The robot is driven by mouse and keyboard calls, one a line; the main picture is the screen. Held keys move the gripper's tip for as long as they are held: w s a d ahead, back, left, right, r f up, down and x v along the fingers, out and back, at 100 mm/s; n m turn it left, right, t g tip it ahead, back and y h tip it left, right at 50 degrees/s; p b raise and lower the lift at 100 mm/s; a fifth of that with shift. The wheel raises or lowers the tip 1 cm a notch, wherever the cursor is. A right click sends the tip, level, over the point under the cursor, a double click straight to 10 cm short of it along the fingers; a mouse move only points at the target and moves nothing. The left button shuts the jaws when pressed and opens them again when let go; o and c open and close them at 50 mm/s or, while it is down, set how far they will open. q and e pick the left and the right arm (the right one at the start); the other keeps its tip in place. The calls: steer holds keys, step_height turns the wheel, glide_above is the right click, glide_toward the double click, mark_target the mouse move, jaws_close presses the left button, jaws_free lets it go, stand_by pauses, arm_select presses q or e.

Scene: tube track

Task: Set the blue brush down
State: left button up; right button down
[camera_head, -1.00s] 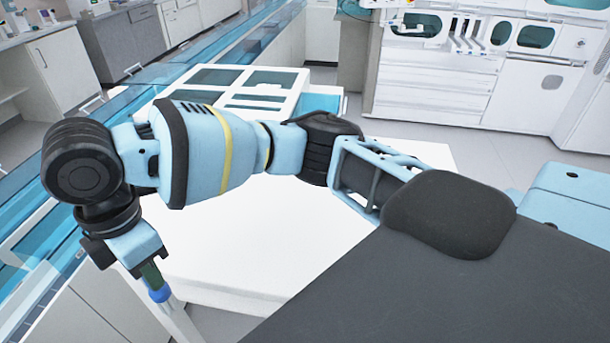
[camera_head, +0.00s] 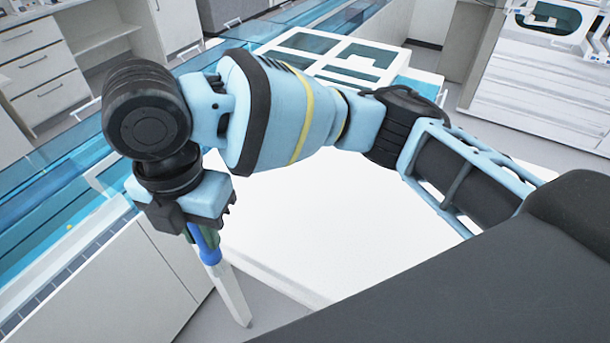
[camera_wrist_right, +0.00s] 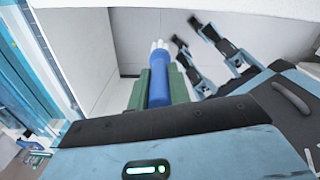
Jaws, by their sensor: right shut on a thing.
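My right gripper (camera_head: 205,236) points down at the lower left of the head view, at the end of my arm that reaches across from the right. It is shut on the blue brush (camera_head: 210,256). In the right wrist view the blue handle (camera_wrist_right: 158,88) sits between the green fingers, and its white tip (camera_wrist_right: 158,45) points away from the gripper. A long pale strip runs below the brush in the head view; I cannot tell whether it belongs to the brush.
A white table (camera_head: 300,225) lies under and right of my arm, with its top mostly clear. A white-framed rack (camera_head: 340,62) stands at its far end. A counter with a blue translucent edge (camera_head: 60,175) runs along the left. Grey floor shows between them.

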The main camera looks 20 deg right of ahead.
steer(key=w+d+f, duration=0.2)
steer(key=w+d, duration=0.1)
steer(key=d, duration=0.3)
steer(key=w+d+f, duration=0.3)
steer(key=w+d, duration=0.1)
steer(key=d, duration=0.3)
steer(key=shift+w+d+p, duration=0.2)
steer(key=shift+d+p, duration=0.05)
steer(key=shift+p, duration=0.05)
steer(key=shift+f, duration=0.1)
steer(key=c, duration=1.3)
jaws_free()
step_height(320, 180, up, 12)
